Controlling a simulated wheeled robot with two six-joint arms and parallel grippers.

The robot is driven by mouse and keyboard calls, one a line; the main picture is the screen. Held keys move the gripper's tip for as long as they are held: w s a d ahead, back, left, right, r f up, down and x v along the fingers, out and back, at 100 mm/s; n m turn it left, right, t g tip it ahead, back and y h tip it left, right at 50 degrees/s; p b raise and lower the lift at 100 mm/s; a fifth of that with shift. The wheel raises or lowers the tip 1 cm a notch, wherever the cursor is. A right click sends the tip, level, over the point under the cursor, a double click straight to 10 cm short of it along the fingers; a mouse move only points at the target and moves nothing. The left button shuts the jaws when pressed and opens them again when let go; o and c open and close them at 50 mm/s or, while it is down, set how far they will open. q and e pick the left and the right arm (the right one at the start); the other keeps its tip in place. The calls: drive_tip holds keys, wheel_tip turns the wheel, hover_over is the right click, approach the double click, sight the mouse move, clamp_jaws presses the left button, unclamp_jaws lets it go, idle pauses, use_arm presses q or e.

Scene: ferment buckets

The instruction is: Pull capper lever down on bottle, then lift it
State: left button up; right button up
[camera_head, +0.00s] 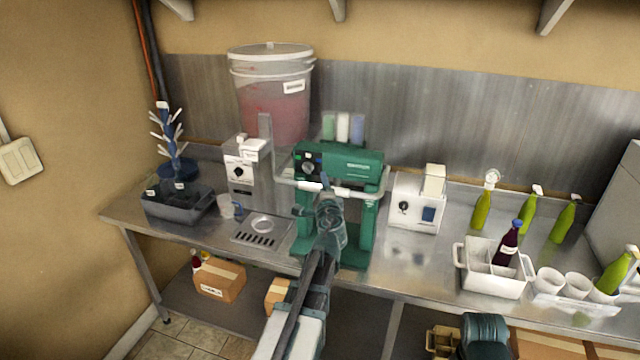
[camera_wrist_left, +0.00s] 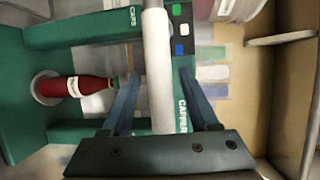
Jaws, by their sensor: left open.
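The green capper (camera_head: 361,165) stands on the steel bench, with its lever's pale crossbar (camera_head: 288,182) across its front. The crossbar also shows in the left wrist view (camera_wrist_left: 156,50), running between my gripper's fingers. My left gripper (camera_head: 325,186) is open, with one finger on each side of the bar; I cannot tell whether either finger touches it. A dark red bottle (camera_wrist_left: 75,87) with a white label stands on the capper's round base plate, its neck towards the crossbar. In the head view my arm hides the bottle.
A large bucket (camera_head: 270,105) stands behind the capper. A grey dispenser (camera_head: 240,165) is to its left and a white device (camera_head: 417,205) to its right. A white bottle carrier (camera_head: 490,275), green bottles (camera_head: 527,212) and white cups (camera_head: 577,286) are further right.

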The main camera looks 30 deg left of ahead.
use_arm(q)
drive_tip(key=shift+x, duration=0.85)
clamp_jaws()
drive_tip(key=shift+d, duration=0.1)
idle(0.7)
